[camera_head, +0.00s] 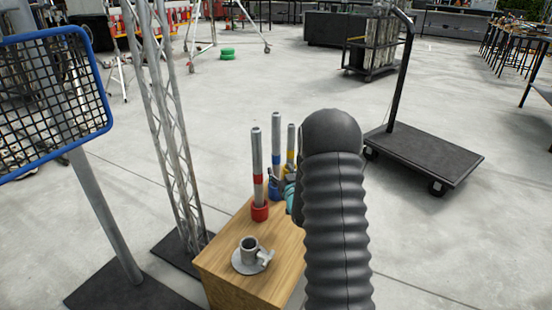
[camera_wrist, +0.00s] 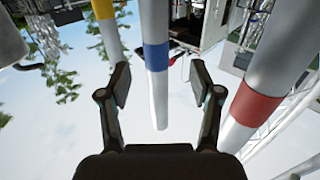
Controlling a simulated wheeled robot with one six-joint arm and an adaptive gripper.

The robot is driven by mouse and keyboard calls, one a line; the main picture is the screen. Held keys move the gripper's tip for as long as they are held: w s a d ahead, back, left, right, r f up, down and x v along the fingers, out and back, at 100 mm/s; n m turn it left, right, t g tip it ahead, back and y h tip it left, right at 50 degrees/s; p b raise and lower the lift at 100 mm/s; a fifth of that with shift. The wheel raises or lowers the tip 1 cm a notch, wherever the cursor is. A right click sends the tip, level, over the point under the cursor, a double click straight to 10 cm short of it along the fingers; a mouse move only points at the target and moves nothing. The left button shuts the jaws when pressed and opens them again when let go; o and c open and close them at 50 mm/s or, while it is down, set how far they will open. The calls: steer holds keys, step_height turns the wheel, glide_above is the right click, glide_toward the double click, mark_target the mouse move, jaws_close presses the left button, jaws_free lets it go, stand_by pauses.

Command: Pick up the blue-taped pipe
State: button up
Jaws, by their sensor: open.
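The blue-taped pipe (camera_head: 276,128) is a grey upright tube on the wooden box, in a blue base and behind the red-taped pipe (camera_head: 257,150). The yellow-taped pipe (camera_head: 291,138) stands to its right. My gripper (camera_head: 280,183) is mostly hidden behind my black arm sleeve. In the wrist view my gripper (camera_wrist: 161,84) is open, and the blue-taped pipe (camera_wrist: 156,57) shows between its fingers with no visible contact. How deep it sits between them I cannot tell. There the yellow-taped pipe (camera_wrist: 108,25) is left and the red-taped pipe (camera_wrist: 255,100) is right.
A lattice truss (camera_head: 172,130) and a blue-framed mesh panel (camera_head: 60,100) stand left. A black flatbed cart (camera_head: 425,155) stands right.

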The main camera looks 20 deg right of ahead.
mark_target(277, 162)
steer(key=shift+w+d+r+p, duration=0.15)
steer(key=shift+w+d, duration=0.1)
steer(key=shift+w, duration=1)
steer(key=shift+w+d+f+p, duration=0.1)
steer(key=shift+w+d, duration=0.1)
steer(key=shift+w, duration=1.1)
steer(key=shift+w+d+r+p, duration=0.15)
steer(key=shift+w+d, duration=0.1)
steer(key=shift+w, duration=1)
steer(key=shift+f, duration=0.1)
jaws_close()
